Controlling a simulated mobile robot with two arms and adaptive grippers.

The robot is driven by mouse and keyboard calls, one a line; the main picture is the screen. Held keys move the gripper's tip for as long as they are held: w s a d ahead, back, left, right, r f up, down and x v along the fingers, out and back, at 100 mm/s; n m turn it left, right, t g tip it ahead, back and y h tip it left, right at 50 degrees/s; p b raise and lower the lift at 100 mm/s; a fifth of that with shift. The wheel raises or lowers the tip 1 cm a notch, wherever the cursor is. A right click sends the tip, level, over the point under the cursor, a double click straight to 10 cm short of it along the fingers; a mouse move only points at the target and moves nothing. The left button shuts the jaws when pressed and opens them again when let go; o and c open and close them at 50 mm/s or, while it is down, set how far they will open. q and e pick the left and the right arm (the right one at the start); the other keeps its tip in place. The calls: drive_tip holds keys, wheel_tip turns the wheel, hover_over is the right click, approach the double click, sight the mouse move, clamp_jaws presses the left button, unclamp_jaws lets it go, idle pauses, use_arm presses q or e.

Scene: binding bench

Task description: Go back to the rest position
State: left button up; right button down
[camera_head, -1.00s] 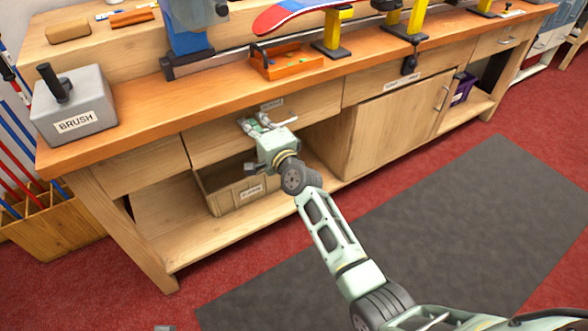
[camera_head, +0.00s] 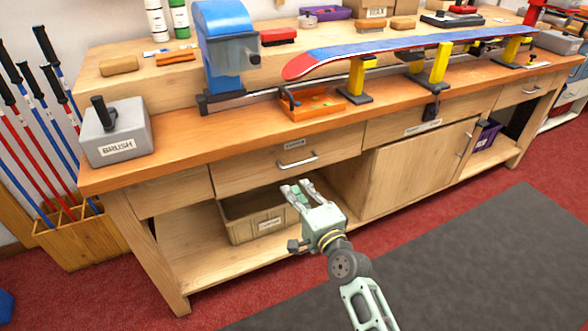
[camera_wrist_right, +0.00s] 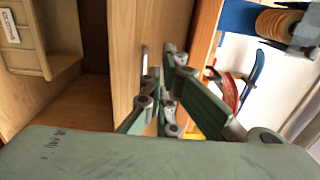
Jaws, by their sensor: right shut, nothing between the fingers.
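My right gripper (camera_head: 297,190) is pale green and sits in front of the bench, just below the middle drawer (camera_head: 290,160) and its handle. Its fingers are shut with nothing between them, and it stands apart from the drawer front. The drawer looks closed. In the right wrist view the gripper's fingers (camera_wrist_right: 165,95) point toward the wooden bench front. My left gripper does not show in any view.
The bench (camera_head: 160,140) carries a grey brush box (camera_head: 117,135), a blue machine (camera_head: 225,45), an orange tray (camera_head: 312,104) and a ski (camera_head: 400,45) on yellow supports. A bin (camera_head: 240,228) sits on the lower shelf. A grey mat (camera_head: 470,260) covers clear floor.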

drive_tip(key=s+d+f+n+g+h, duration=0.1)
drive_tip(key=s+f+n+g, duration=0.35)
drive_tip(key=s+f, duration=0.5)
drive_tip(key=s+d+f+n+g+h, duration=0.1)
drive_tip(key=s+d+f+n+g, duration=0.15)
drive_tip(key=s+f+n, duration=0.65)
drive_tip(key=s+d+f+n+g+h+p, duration=0.15)
drive_tip(key=s+d+f+g+p, duration=0.3)
drive_tip(key=s+f, duration=0.6)
drive_tip(key=s+d+f+n+g+h+p, duration=0.1)
drive_tip(key=s+d+f+g+h+p, duration=0.45)
drive_tip(key=s, duration=0.85)
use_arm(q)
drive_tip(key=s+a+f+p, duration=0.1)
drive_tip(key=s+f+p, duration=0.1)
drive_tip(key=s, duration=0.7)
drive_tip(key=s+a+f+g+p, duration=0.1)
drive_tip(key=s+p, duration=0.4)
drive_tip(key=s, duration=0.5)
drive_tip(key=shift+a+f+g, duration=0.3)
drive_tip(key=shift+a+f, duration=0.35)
use_arm(e)
drive_tip(key=s+d+f+y, duration=0.1)
drive_tip(key=s+f, duration=0.1)
drive_tip(key=s, duration=0.4)
drive_tip(key=s+d+f+t+y, duration=0.1)
drive_tip(key=s+d, duration=0.1)
drive_tip(key=s, duration=0.5)
drive_tip(key=shift+d+f+y, duration=0.15)
drive_tip(key=shift+f+y, duration=0.25)
